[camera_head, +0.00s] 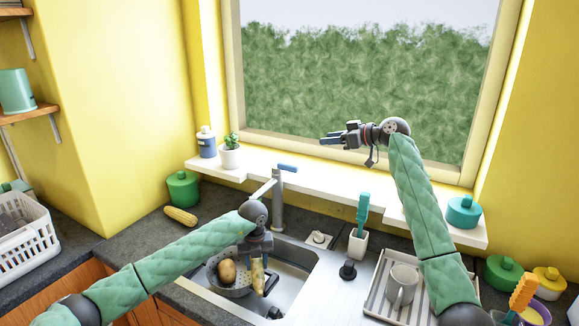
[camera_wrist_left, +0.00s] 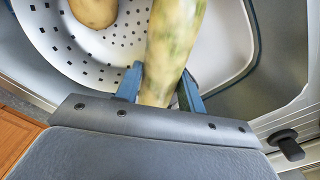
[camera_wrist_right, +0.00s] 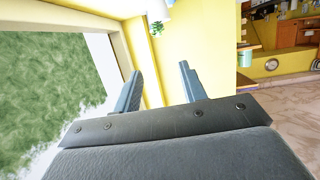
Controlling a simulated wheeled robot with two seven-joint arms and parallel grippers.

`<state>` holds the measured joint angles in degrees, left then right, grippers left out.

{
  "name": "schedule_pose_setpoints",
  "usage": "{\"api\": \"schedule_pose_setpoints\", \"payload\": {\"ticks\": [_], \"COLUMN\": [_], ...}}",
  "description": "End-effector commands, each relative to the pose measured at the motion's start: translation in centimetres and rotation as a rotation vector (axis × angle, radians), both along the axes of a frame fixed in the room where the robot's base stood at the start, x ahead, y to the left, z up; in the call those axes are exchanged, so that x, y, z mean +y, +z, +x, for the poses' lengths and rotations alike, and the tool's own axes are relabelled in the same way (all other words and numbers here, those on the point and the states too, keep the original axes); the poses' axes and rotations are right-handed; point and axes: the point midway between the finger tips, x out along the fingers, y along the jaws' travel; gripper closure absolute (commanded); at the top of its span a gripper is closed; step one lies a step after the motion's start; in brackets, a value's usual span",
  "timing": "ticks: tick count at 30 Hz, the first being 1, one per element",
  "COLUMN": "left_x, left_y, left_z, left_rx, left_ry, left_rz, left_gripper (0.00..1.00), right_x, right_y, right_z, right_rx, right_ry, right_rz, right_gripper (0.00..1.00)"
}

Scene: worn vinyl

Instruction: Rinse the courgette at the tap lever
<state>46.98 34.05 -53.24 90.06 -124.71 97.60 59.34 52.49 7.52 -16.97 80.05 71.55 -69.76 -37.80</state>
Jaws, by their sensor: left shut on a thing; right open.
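The courgette (camera_head: 258,277), mottled pale green and yellow, is held in my left gripper (camera_head: 259,284) low over the sink (camera_head: 294,270). The left wrist view shows the fingers (camera_wrist_left: 160,88) shut around the courgette (camera_wrist_left: 173,45) near one end. The tap (camera_head: 277,205) stands behind the sink with a blue lever (camera_head: 287,168) on top. My left arm partly covers its spout, and no water shows. My right gripper (camera_head: 329,138) is open and empty before the window; its spread fingers (camera_wrist_right: 160,80) show in its wrist view.
A perforated colander (camera_head: 232,289) in the sink holds a potato (camera_head: 227,270), close beside the courgette. A corn cob (camera_head: 180,215) and green pot (camera_head: 183,188) are left of the tap. A brush holder (camera_head: 357,243) and rack with a mug (camera_head: 402,284) are right.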

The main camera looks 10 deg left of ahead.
Motion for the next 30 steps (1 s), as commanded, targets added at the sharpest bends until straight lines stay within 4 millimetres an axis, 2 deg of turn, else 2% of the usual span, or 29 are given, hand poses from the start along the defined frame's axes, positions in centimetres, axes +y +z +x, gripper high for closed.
{"api": "schedule_pose_setpoints", "payload": {"ticks": [1, 3, 9, 17, 30], "left_x": [0.0, 0.0, 0.0, 0.0, 0.0], "left_y": [0.1, 0.1, 0.1, 0.0, 0.0], "left_z": [0.0, 0.0, 0.0, 0.0, 0.0], "left_rx": [0.000, 0.000, 0.000, 0.000, 0.000], "left_ry": [0.000, 0.000, 0.000, 0.000, 0.000], "left_rz": [0.000, 0.000, 0.000, 0.000, 0.000], "left_gripper": [0.90, 0.90, 0.90, 0.90, 0.90], "right_x": [0.8, 1.7, 3.1, 5.2, 11.5], "right_y": [-1.6, -3.4, -6.2, -7.4, -10.2], "right_z": [-0.3, -0.7, -1.5, -1.0, 1.4], "right_rx": [0.012, 0.024, 0.044, 0.047, 0.047], "right_ry": [0.015, 0.030, 0.058, 0.064, 0.063], "right_rz": [-0.023, -0.053, -0.100, -0.106, -0.106], "right_gripper": [0.58, 0.58, 0.58, 0.58, 0.58]}}
